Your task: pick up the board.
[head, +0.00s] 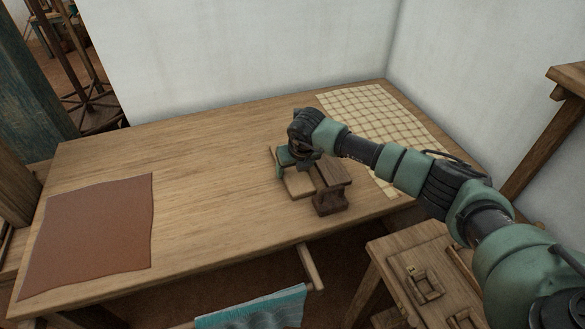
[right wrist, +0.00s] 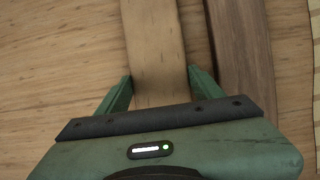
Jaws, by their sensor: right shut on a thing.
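The board (head: 298,186) is a narrow light-wood piece on the wooden table, near its front edge right of the middle. It also shows in the right wrist view (right wrist: 155,45), running away from me between the two green fingers. My right gripper (head: 287,160) is over the board's far end and shut on it, one finger on each side in the wrist view (right wrist: 160,88). The gripper hides part of the board. I cannot tell whether the board is clear of the table. My left gripper is not in view.
A dark brown wooden block (head: 330,188) stands close to the board's right side, also seen in the wrist view (right wrist: 240,50). A checked cloth (head: 368,108) lies at the back right. A brown sheet (head: 90,235) lies left. The table's (head: 200,165) middle is clear.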

